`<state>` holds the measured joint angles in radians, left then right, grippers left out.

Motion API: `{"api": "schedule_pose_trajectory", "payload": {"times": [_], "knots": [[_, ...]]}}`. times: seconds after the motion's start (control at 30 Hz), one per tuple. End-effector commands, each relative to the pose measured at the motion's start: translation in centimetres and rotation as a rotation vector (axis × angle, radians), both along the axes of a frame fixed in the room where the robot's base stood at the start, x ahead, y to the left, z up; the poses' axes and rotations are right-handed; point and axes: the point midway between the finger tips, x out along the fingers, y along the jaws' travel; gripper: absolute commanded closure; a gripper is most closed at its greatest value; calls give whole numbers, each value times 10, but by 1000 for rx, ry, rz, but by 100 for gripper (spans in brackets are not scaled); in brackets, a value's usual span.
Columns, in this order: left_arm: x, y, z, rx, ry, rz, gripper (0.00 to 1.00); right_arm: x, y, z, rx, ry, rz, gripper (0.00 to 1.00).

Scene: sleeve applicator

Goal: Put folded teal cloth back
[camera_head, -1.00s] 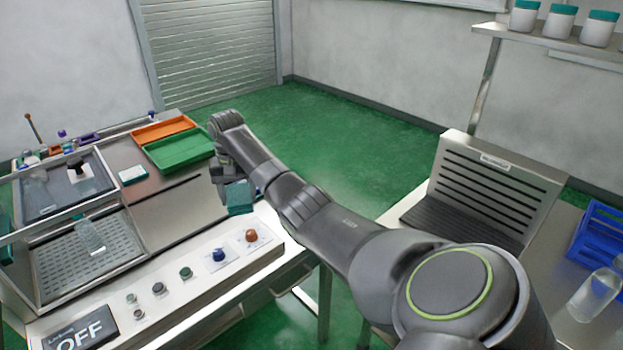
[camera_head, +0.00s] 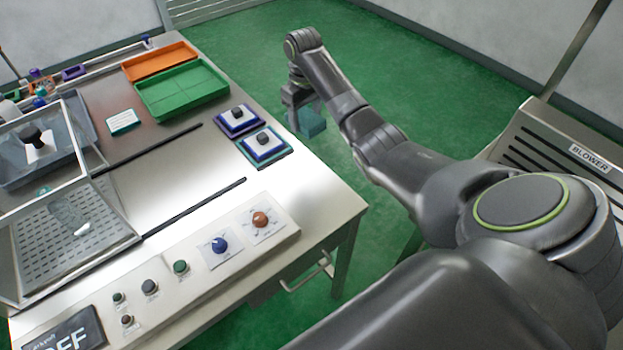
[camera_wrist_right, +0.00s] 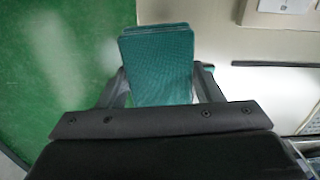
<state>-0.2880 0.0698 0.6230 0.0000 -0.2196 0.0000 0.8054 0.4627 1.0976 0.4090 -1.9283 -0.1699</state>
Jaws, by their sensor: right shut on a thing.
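The folded teal cloth (camera_head: 312,121) is held in my right gripper (camera_head: 301,112), off the right edge of the bench and above the green floor. In the right wrist view the cloth (camera_wrist_right: 158,66) sits between the two fingers of the right gripper (camera_wrist_right: 160,88), with its flat woven face showing. The fingers are shut on it. My left gripper is in neither view.
The steel bench (camera_head: 335,195) has a green tray (camera_head: 182,92), an orange tray (camera_head: 160,60) and two blue-edged pads with dark knobs (camera_head: 237,120). A control strip with knobs runs along its front. A blower (camera_head: 572,150) stands at right.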

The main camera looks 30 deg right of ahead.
Motion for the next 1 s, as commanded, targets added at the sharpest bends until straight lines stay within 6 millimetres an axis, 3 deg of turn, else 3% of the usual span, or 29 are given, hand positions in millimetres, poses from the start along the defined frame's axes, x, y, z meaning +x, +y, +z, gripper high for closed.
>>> {"api": "schedule_pose_trajectory", "payload": {"times": [0.33, 0.6, 0.8, 1.0], "knots": [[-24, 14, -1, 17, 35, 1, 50, -43, 22, -36, 8, 5, 729, 62], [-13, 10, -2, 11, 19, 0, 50, -77, 37, -54, 17, 3, 1239, 62], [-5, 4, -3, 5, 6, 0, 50, -91, 43, -60, 21, 0, 1446, 62], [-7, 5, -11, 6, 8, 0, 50, -94, 44, -70, 22, 0, 1498, 62]]}}
